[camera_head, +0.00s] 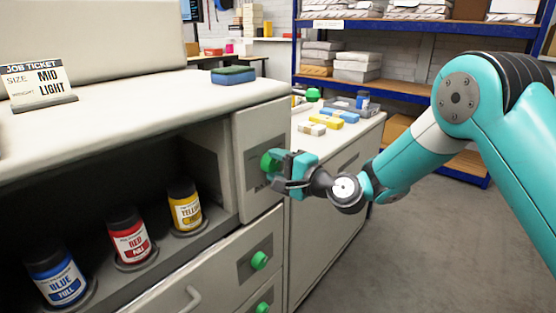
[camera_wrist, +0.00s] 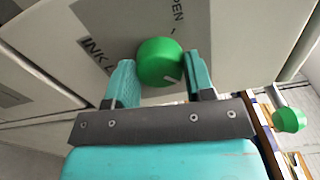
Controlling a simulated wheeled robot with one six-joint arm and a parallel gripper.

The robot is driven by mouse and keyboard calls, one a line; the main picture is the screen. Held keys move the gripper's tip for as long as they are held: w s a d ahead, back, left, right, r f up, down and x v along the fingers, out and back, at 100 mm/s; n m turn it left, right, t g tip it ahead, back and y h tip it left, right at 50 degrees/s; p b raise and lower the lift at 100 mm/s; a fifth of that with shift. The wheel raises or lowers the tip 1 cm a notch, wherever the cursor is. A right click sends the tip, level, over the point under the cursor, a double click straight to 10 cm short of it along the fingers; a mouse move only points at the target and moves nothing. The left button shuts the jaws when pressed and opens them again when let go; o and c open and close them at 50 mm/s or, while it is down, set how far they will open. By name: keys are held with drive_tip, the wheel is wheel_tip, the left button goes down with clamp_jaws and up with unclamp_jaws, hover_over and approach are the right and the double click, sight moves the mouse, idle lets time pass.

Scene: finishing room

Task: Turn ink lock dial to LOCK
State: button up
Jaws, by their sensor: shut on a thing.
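The green ink lock dial (camera_head: 267,162) sits on the cabinet's upright front panel, right of the open ink bay. In the wrist view the dial (camera_wrist: 160,61) is between my gripper's (camera_wrist: 158,78) two teal fingers, one on each side. A white pointer line shows on its face toward the lower right. The plate (camera_wrist: 97,42) behind it reads "INK L…" and "…PEN"; the rest is hidden, and no LOCK mark shows. In the head view my gripper (camera_head: 283,170) reaches the dial from the right and is shut on it.
Blue (camera_head: 57,276), red (camera_head: 129,240) and yellow (camera_head: 185,207) ink jars stand in the open bay. Another green knob (camera_head: 259,260) is on the drawer below. A job ticket (camera_head: 38,85) and a sponge-like block (camera_head: 233,75) sit on top. Floor at right is clear.

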drive_tip(key=shift+m, duration=0.4)
drive_tip(key=o, duration=0.9)
drive_tip(key=shift+s+d, duration=0.15)
drive_tip(key=shift+d, duration=0.15)
drive_tip(key=b+v, duration=0.7)
drive_tip(key=v, duration=0.9)
drive_tip(key=shift+s+d, duration=0.25)
drive_tip(key=shift+s, duration=0.1)
